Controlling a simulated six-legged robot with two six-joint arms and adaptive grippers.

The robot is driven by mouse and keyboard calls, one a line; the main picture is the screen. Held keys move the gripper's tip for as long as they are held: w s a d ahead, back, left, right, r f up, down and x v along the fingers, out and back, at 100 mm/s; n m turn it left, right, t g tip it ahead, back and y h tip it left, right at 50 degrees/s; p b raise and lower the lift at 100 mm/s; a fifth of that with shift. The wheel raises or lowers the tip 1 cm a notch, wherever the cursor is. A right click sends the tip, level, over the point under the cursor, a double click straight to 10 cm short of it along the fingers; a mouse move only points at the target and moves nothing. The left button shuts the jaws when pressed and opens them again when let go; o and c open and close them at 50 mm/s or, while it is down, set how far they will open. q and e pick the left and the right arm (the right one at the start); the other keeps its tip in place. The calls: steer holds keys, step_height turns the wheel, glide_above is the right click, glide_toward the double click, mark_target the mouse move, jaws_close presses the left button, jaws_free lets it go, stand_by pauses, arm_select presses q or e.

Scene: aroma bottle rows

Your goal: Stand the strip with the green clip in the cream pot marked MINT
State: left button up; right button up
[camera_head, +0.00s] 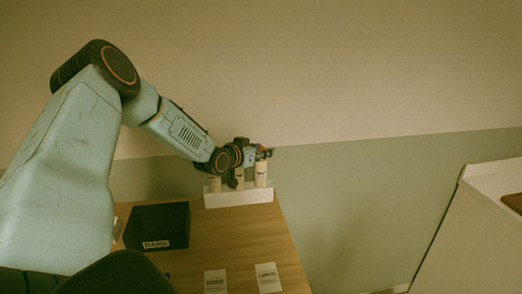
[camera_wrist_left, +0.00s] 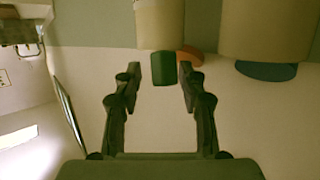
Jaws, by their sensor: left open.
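Several cream pots stand in a row on a white stand (camera_head: 240,199) at the table's back edge; the right pot (camera_head: 261,177) and middle pot (camera_head: 239,183) show small dark marks too small to read. My left gripper (camera_head: 264,153) is at the top of the right pot, partly hiding the row. In the left wrist view, the open left gripper (camera_wrist_left: 160,75) has a green clip (camera_wrist_left: 163,72) between its fingertips, with gaps on both sides. A cream pot (camera_wrist_left: 160,25) adjoins the clip in that view. The strip itself cannot be made out. My right gripper is not in view.
A black open box labelled RARE (camera_head: 156,244) stands left on the wooden table (camera_head: 235,238). Two white cards (camera_head: 215,280) (camera_head: 268,277) lie near the front. In the wrist view, an orange piece (camera_wrist_left: 191,54) and a blue piece (camera_wrist_left: 266,71) are near the cream pots.

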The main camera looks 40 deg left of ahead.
arm_select(q)
step_height(320, 180, up, 7)
steer(key=p, duration=0.4)
steer(key=shift+p, duration=0.3)
steer(key=shift+w+a+f, duration=0.1)
steer(key=shift+f, duration=0.05)
